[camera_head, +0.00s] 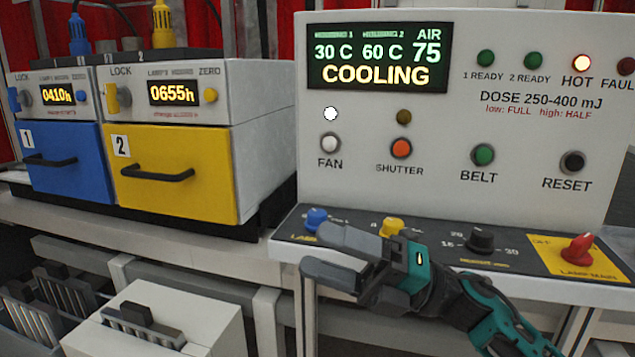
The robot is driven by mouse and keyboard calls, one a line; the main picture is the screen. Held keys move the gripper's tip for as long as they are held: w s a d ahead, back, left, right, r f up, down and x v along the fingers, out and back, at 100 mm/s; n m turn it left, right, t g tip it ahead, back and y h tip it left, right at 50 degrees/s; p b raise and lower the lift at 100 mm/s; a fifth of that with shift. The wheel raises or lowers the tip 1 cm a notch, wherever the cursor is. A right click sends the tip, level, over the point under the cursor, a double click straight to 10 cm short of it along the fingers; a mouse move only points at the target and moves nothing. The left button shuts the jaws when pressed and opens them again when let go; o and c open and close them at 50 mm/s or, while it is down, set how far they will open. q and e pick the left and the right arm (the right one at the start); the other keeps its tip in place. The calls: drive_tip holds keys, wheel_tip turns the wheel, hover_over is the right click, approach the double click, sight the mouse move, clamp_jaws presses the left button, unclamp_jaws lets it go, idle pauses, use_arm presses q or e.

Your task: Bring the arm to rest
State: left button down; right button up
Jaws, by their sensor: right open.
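My right gripper (335,258) is in front of the control panel's lower sloped console (520,262), at its left part. Its two grey fingers point left and stand apart with nothing between them. The teal and black right arm (480,310) comes in from the lower right. The gripper partly covers the console's front edge and the area by the blue knob (316,217) and the yellow knob (391,227). I cannot tell whether it touches the console. My left gripper does not show.
The panel display (378,60) reads COOLING, and the HOT lamp (581,63) is lit. A black knob (480,238) and red lamp-main knob (578,249) lie right of the gripper. Blue (65,160) and yellow (175,170) drawers are shut at left. A grey box (150,325) stands below.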

drive_tip(key=d+f+m+t+h+p, duration=0.1)
drive_tip(key=d+f+m+t+h, duration=0.55)
drive_tip(key=f+m, duration=0.65)
drive_tip(key=d+f+m+t+h, duration=0.4)
drive_tip(key=f+m+t+h, duration=0.5)
drive_tip(key=m, duration=0.8)
drive_tip(key=s+d+f+m+g+h, duration=0.2)
drive_tip(key=s+f+m+g, duration=0.1)
drive_tip(key=s+f, duration=0.4)
drive_tip(key=s+d+f+m+g+h, duration=0.2)
drive_tip(key=s+f, duration=0.4)
drive_tip(key=f, duration=0.3)
drive_tip(key=shift+s+d+m+g+h, duration=0.4)
drive_tip(key=shift+d+m, duration=0.4)
drive_tip(key=shift+m, duration=0.3)
